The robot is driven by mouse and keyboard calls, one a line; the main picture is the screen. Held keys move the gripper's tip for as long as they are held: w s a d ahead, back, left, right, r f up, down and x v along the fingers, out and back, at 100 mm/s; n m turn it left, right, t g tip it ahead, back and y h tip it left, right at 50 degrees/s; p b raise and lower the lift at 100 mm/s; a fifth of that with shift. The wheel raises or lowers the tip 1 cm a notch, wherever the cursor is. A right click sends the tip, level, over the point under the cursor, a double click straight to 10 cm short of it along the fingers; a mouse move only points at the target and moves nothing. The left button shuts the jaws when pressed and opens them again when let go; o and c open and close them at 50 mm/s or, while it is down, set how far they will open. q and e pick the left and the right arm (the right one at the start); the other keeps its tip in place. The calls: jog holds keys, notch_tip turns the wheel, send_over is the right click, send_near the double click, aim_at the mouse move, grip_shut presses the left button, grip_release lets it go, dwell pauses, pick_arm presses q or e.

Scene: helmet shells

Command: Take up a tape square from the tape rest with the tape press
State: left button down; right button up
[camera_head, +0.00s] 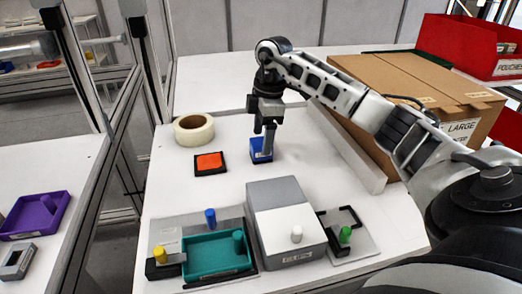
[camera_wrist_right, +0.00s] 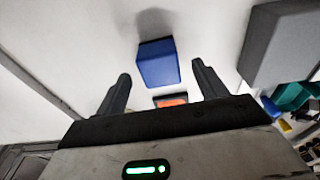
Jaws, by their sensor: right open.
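The blue block (camera_head: 258,156), which looks like the tape press, stands on the white table; it also shows in the right wrist view (camera_wrist_right: 158,65). My right gripper (camera_head: 267,148) points down at it from above. In the wrist view the fingers (camera_wrist_right: 160,85) are apart, one on each side of the block's line, and hold nothing. Whether they reach down beside the block I cannot tell. An orange square (camera_head: 209,161) lies on a black pad (camera_head: 197,171), probably the tape rest, left of the block. My left gripper is out of view.
A tape roll (camera_head: 194,130) lies behind the pad. In front are a teal tray (camera_head: 215,263) with colored pegs, a grey-white box (camera_head: 285,220) and a plate with a green peg (camera_head: 345,234). A large cardboard box (camera_head: 400,82) and a red bin (camera_head: 465,45) stand at right.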

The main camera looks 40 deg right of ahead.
aim_at(261, 141)
jog(key=shift+w+a+f, duration=0.1)
jog(key=shift+a+f, duration=0.1)
jog(key=shift+f, duration=1.35)
jog(key=c, duration=1.1)
jog(key=shift+c, duration=0.2)
jog(key=shift+r, duration=0.2)
jog(key=shift+r, duration=0.6)
jog(key=s+d+r+b, duration=0.1)
jog(key=s+d+r, duration=0.3)
jog(key=s+r, duration=0.7)
jog(key=shift+s+r+b, duration=0.3)
jog(key=shift+s+b, duration=0.1)
jog(key=shift+s, duration=0.85)
